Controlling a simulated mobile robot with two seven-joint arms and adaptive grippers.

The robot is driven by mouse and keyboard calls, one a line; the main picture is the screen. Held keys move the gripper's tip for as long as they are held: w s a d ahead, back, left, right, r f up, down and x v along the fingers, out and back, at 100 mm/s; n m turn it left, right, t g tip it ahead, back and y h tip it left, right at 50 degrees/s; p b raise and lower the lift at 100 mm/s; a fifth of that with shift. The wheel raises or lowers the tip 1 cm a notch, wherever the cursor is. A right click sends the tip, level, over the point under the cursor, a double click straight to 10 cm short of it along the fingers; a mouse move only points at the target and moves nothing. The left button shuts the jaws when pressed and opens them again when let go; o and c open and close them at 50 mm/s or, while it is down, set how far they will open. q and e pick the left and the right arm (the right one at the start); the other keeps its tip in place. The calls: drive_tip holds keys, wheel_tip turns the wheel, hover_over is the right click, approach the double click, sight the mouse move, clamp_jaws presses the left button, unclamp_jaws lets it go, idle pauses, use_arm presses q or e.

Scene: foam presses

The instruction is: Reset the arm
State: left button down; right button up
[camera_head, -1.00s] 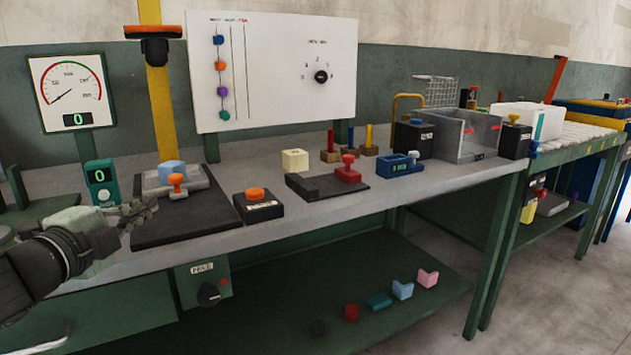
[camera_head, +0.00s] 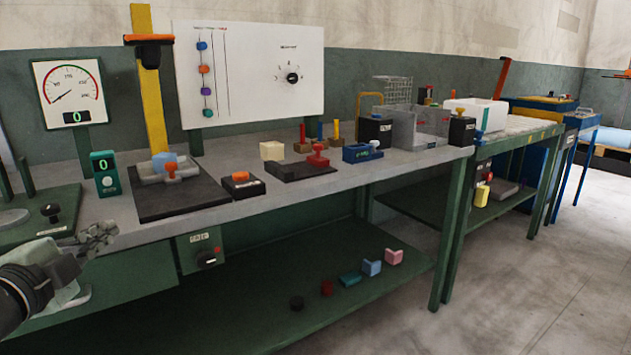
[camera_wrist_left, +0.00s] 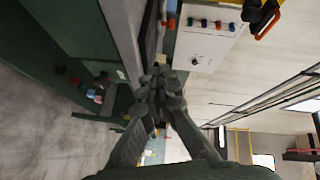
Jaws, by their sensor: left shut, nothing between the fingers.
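My left gripper (camera_head: 100,238) shows at the left of the head view, in front of the bench's front edge. Its fingers are shut and hold nothing. In the left wrist view the two fingers (camera_wrist_left: 160,95) meet in the middle, with the bench edge beside them. My right gripper is in neither view.
The workbench (camera_head: 225,222) holds a black press base with a blue block (camera_head: 164,162), an orange-button box (camera_head: 242,183), a red-handled piece (camera_head: 318,155) and a grey bin (camera_head: 415,128). Several small blocks lie on the lower green shelf (camera_head: 385,300). The floor at right is clear.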

use_arm(q)
drive_tip(key=s+a+f+n+g+y, duration=0.1)
drive_tip(key=s+a+f+n+g, duration=0.15)
drive_tip(key=f, duration=0.65)
drive_tip(key=s+a+f+n+g+y, duration=0.1)
drive_tip(key=s+f+n+g, duration=0.15)
drive_tip(key=f, duration=0.75)
drive_tip(key=s+a+f+n+g+y, duration=0.1)
drive_tip(key=s+f+n+g, duration=0.15)
drive_tip(key=f, duration=0.65)
drive_tip(key=s+a+f+n+g+y, duration=0.1)
drive_tip(key=s+a+f+g, duration=0.15)
drive_tip(key=s+f, duration=0.5)
drive_tip(key=s+a+f+n+g+y, duration=0.1)
drive_tip(key=s+a+f+n+g, duration=0.15)
drive_tip(key=s+f, duration=0.45)
drive_tip(key=s+d+f+n+h, duration=0.1)
drive_tip(key=d+f, duration=0.2)
drive_tip(key=d, duration=0.5)
drive_tip(key=s+d+f+n+g+h, duration=0.1)
drive_tip(key=d+f+h, duration=0.1)
drive_tip(key=d, duration=0.6)
drive_tip(key=shift+d+f, duration=0.3)
drive_tip(key=shift+f, duration=0.4)
